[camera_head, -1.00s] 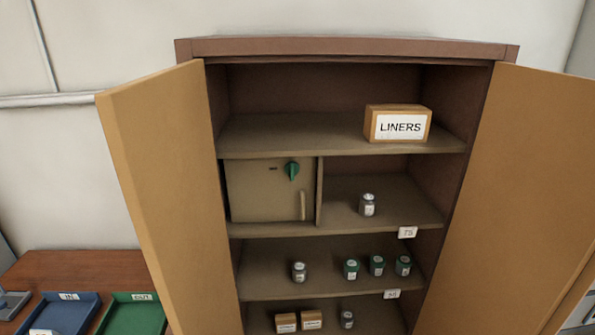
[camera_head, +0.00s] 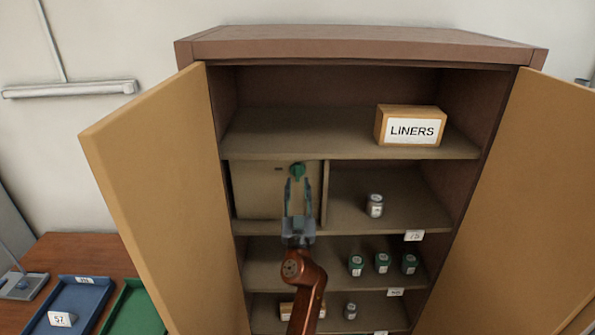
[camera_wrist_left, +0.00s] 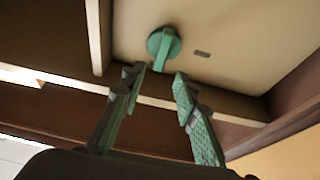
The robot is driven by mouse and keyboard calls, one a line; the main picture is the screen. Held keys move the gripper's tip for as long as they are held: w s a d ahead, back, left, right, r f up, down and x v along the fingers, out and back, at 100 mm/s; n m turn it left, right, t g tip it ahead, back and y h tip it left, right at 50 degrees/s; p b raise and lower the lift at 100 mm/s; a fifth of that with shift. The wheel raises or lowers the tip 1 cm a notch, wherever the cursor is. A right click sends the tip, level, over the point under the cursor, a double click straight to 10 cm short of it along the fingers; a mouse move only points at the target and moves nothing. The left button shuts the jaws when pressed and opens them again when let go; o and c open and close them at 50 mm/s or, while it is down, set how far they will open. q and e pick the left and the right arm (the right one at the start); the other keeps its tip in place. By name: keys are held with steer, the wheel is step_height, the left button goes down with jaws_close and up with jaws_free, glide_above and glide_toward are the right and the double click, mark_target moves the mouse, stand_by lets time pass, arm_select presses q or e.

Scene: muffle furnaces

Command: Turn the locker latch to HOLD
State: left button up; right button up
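The locker (camera_head: 257,190) is a small beige box with a closed door on the left of the cabinet's middle shelf. Its green latch (camera_head: 297,171) sits near the top right of that door. The latch also shows in the left wrist view (camera_wrist_left: 163,46), with a small dark mark beside it. My left gripper (camera_head: 298,182) is open in front of the locker door. Its fingertips (camera_wrist_left: 157,73) are just short of the latch knob, which shows between and beyond them. I cannot tell whether they touch it. The locker's handle is hidden behind my gripper. My right gripper is not in view.
Cabinet doors stand open at left (camera_head: 165,190) and right (camera_head: 510,190). A LINERS box (camera_head: 410,126) is on the upper shelf. Jars such as one (camera_head: 375,206) stand on shelves right of and below the locker. Blue (camera_head: 85,300) and green (camera_head: 138,310) trays lie on a table.

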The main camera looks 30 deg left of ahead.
mark_target(298, 169)
arm_select(q)
steer(key=p+x, duration=0.1)
steer(key=x, duration=0.4)
steer(key=shift+w, duration=0.2)
steer(key=shift+c, duration=0.6)
jaws_close()
